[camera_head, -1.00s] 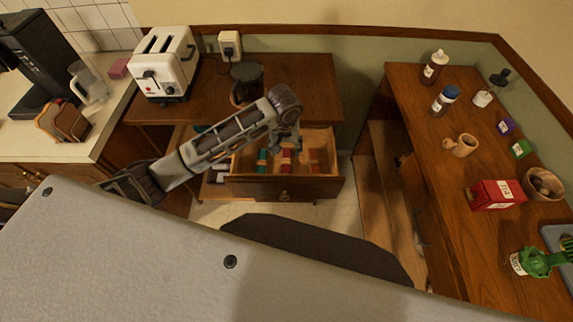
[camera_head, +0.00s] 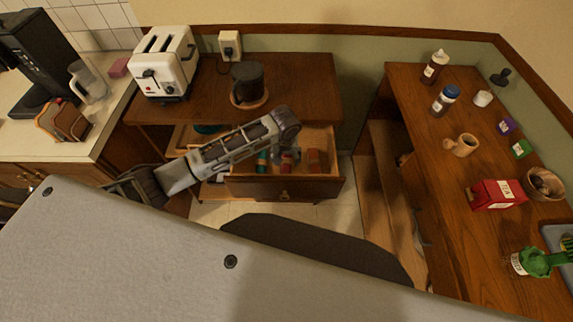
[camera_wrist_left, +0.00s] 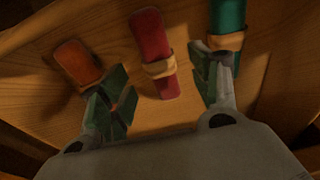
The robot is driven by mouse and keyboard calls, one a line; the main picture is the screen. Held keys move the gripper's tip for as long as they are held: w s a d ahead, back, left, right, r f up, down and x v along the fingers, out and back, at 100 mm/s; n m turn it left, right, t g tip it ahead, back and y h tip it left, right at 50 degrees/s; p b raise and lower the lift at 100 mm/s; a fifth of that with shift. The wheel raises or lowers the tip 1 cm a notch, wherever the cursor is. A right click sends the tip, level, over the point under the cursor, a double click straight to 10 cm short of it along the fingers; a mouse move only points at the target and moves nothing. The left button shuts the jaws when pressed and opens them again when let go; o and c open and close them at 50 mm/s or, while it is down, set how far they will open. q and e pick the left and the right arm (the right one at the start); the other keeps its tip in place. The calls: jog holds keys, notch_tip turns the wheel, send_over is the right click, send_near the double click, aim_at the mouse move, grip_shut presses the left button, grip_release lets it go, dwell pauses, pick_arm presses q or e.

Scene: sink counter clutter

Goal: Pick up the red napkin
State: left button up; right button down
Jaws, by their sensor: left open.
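The red napkin (camera_wrist_left: 151,48), rolled with a tan ring around it, lies on the wooden bottom of an open drawer (camera_head: 284,188). My left gripper (camera_wrist_left: 166,78) is open, its fingers toward either side of the red napkin's near end in the left wrist view. The napkin is not held. In the head view the left gripper (camera_head: 287,158) is low over the drawer and covers part of its contents. My right gripper is not in view.
An orange rolled napkin (camera_wrist_left: 77,62) and a teal one (camera_wrist_left: 228,20) flank the red one; the right finger overlaps the teal napkin's ring. Drawer walls surround them. A dark mug (camera_head: 247,78) and toaster (camera_head: 164,62) stand on the counter behind.

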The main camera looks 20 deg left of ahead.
aim_at(286, 163)
pick_arm(q)
jog(key=shift+w+f, duration=0.25)
jog(key=shift+f, duration=1.05)
jog(key=shift+w+f, duration=0.25)
jog(key=shift+f, duration=1)
jog(key=shift+c, duration=0.4)
jog(key=c, duration=1)
jog(key=shift+r, duration=0.1)
jog(key=shift+c, duration=0.2)
notch_tip(286, 163, up, 10)
